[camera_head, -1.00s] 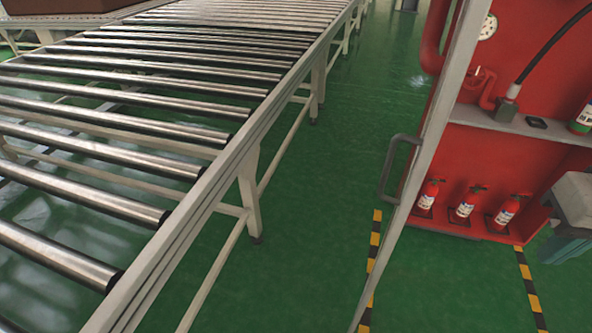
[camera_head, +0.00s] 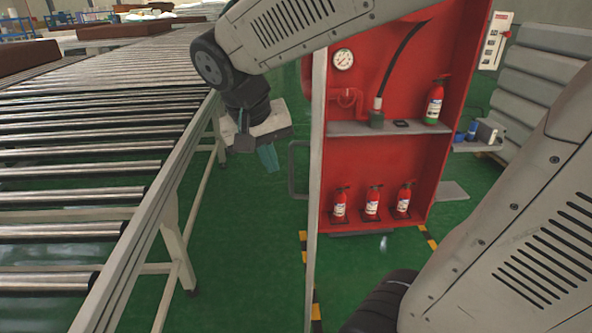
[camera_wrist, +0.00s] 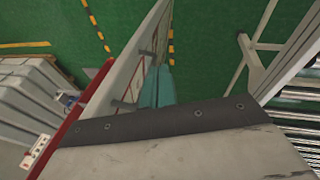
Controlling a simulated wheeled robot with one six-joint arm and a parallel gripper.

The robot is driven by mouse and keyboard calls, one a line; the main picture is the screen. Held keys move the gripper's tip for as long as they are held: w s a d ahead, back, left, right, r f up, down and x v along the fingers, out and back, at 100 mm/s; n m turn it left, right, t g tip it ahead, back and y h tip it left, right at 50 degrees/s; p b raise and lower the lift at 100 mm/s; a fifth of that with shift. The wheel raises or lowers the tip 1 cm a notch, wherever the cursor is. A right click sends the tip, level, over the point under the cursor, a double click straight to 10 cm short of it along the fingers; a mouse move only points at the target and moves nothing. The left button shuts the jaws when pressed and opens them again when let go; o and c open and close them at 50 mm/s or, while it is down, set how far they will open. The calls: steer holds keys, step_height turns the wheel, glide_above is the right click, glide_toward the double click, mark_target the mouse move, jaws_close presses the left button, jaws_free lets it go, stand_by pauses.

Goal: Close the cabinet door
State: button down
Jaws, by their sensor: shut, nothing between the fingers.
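The red cabinet (camera_head: 445,160) stands open, its shelf and lower compartment exposed. Its grey door (camera_head: 317,200) stands swung outward and shows nearly edge-on. A grey bar handle (camera_head: 292,170) is on the door's left face. My gripper (camera_head: 270,158), with teal fingers, is shut and empty, pointing down just left of the door near the handle's top. A gap shows between them in the head view. In the wrist view the shut fingers (camera_wrist: 158,88) lie beside the pale door (camera_wrist: 130,65); I cannot tell whether they touch it.
A roller conveyor (camera_head: 90,190) runs along the left, its side rail close to my arm. Small red extinguishers (camera_head: 372,201) stand inside the cabinet. A stack of grey cases (camera_head: 535,85) stands at the right. Green floor is clear between conveyor and door.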

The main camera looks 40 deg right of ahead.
steer(key=w+d+f+m+g+h, duration=0.1)
steer(key=w+d+f+m+h, duration=0.15)
steer(key=w, duration=0.35)
steer(key=w+d+f+m+g+h, duration=0.1)
steer(key=w+d+f+m, duration=0.1)
steer(key=w+d+m, duration=0.3)
steer(key=s+d+f+n, duration=0.2)
steer(key=s+d+f, duration=0.1)
steer(key=d+f, duration=0.4)
steer(key=shift+d+f, duration=0.35)
steer(key=shift+d, duration=0.15)
